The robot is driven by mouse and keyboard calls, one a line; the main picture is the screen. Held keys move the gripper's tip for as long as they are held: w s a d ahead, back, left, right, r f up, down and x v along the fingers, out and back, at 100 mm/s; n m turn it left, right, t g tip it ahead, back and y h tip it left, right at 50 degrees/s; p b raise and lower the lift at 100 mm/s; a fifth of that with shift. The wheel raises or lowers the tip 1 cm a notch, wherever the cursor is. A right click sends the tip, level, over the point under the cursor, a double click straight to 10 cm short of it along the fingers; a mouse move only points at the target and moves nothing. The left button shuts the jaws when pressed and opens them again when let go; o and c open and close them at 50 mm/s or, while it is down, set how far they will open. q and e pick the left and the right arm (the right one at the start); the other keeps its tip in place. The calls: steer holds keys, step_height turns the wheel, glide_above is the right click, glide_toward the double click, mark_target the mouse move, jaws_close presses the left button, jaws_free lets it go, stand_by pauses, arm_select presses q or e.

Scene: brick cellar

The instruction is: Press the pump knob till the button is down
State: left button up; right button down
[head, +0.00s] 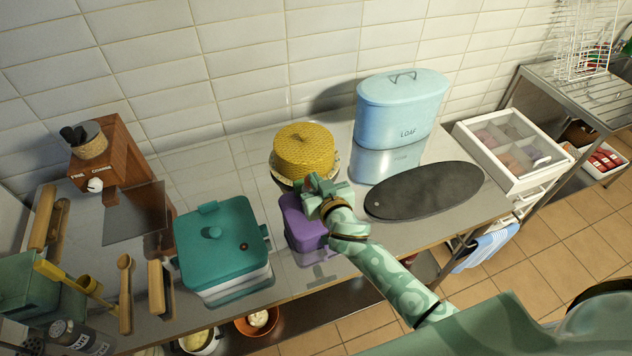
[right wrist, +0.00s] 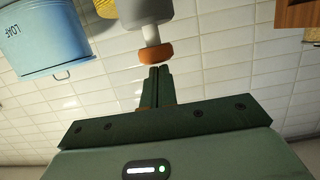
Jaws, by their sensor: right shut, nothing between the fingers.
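In the right wrist view an orange-brown knob (right wrist: 155,51) sits on a grey stem with a wider pale body behind it. My right gripper (right wrist: 158,70) is shut and empty, its fingertips close to the knob; I cannot tell if they touch it. In the head view my right gripper (head: 318,186) is over the purple container (head: 305,226) and hides much of it, and the knob cannot be made out clearly there. I cannot make out the button or whether it is down. My left gripper is not in view.
A teal lidded box (head: 225,240) stands left of the purple container. Behind is a yellow woven-looking round thing (head: 304,148). A blue loaf bin (head: 400,112) and a dark oval board (head: 424,190) are to the right. A wooden grinder (head: 120,155) is at left.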

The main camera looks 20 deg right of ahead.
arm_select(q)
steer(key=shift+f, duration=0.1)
